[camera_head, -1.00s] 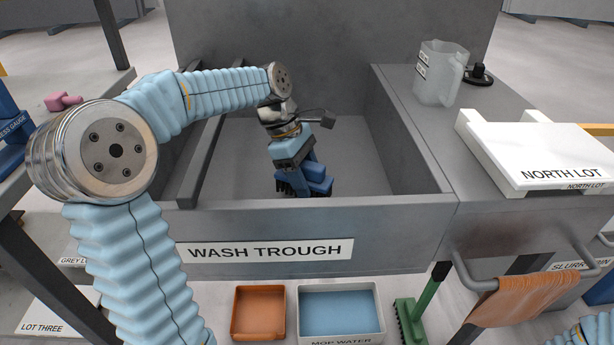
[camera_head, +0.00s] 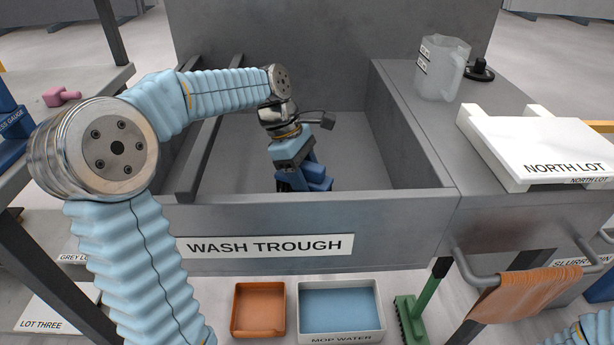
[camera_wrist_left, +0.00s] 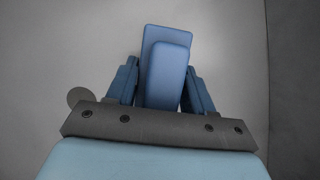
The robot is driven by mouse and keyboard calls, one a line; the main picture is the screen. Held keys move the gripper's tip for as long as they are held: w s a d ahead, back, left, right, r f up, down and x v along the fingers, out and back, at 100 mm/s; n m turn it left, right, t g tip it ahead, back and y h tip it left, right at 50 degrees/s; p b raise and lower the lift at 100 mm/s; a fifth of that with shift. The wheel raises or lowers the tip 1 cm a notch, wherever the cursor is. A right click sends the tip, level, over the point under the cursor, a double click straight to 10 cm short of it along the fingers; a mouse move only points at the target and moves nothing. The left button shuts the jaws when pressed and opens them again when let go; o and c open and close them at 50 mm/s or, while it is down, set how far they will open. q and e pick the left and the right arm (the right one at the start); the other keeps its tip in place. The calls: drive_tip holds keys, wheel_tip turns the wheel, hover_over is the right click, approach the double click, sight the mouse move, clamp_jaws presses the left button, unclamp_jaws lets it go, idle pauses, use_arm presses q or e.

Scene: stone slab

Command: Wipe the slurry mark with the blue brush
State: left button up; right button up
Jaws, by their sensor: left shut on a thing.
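My left gripper (camera_head: 298,175) is down inside the wash trough (camera_head: 382,215), shut on the blue brush (camera_head: 318,182). The brush is a blue block; in the left wrist view the brush (camera_wrist_left: 166,75) sits between the two fingers of my left gripper (camera_wrist_left: 162,82), over a plain grey surface. Its underside is hidden, and I cannot tell whether it touches the trough floor. A grey round patch (camera_wrist_left: 79,96), partly covered by the gripper, shows at its left in the wrist view; I cannot tell if this is the slurry mark. My right gripper is out of view.
The trough walls and a rail (camera_head: 210,135) on its left enclose the arm. A clear jug (camera_head: 441,70) and the white North Lot slab (camera_head: 545,145) stand on the right counter. An orange tray (camera_head: 258,308), mop water tray (camera_head: 341,335) and green brush (camera_head: 422,308) are in front.

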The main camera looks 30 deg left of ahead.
use_arm(q)
drive_tip(key=shift+f, duration=0.3)
